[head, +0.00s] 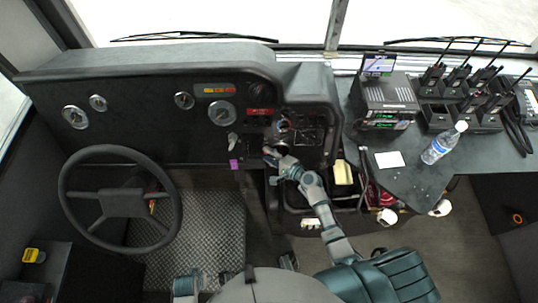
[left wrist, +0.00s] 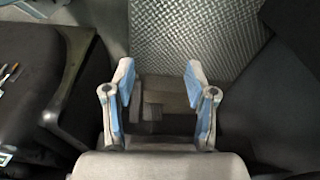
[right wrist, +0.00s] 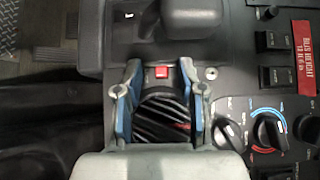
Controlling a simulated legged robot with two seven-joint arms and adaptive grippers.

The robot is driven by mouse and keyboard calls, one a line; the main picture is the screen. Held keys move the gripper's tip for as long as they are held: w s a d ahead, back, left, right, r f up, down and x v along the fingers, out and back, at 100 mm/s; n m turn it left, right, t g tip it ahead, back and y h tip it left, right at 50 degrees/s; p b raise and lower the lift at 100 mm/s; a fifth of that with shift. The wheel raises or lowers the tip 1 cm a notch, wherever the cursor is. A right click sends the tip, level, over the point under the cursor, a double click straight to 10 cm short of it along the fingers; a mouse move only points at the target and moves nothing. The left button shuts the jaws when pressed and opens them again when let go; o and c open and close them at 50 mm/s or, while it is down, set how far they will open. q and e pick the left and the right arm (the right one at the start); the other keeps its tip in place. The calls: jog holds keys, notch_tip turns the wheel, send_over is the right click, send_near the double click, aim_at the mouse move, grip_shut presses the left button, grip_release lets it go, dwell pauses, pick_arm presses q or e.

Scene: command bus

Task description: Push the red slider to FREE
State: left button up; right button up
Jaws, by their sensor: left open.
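A small red square piece (right wrist: 162,72), which looks like the red slider, sits on the dark console in the right wrist view. It is at the top edge of a black slatted vent (right wrist: 160,115). No FREE label is readable. My right gripper (right wrist: 161,75) is open, with its two blue-padded fingers on either side of the red piece and the vent. I cannot tell whether they touch the panel. In the head view the right gripper (head: 272,154) is at the dashboard, right of the steering wheel. My left gripper (left wrist: 160,72) is open and empty above the floor.
Rotary knobs (right wrist: 268,130) and switches (right wrist: 275,41) lie right of the right gripper, and a black lever-like block (right wrist: 190,17) lies beyond it. The steering wheel (head: 120,202) is at left.

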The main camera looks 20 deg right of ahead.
jog(key=shift+d, duration=0.1)
jog(key=shift+c, duration=0.9)
jog(key=shift+d, duration=0.1)
grip_shut()
pick_arm(q)
jog(key=shift+d+r, duration=0.1)
jog(key=shift+r, duration=0.1)
pick_arm(e)
jog(key=shift+w+r+p, duration=0.2)
jog(key=shift+r+p, duration=0.25)
jog(key=shift+r, duration=0.15)
jog(key=shift+w+r+p, duration=0.2)
jog(key=shift+r+p, duration=0.25)
jog(key=shift+r, duration=0.15)
pick_arm(q)
jog(key=f, duration=0.2)
jog(key=s+f, duration=0.1)
jog(key=f, duration=0.1)
jog(key=shift+f, duration=0.4)
pick_arm(e)
jog(key=shift+o, duration=0.9)
grip_release()
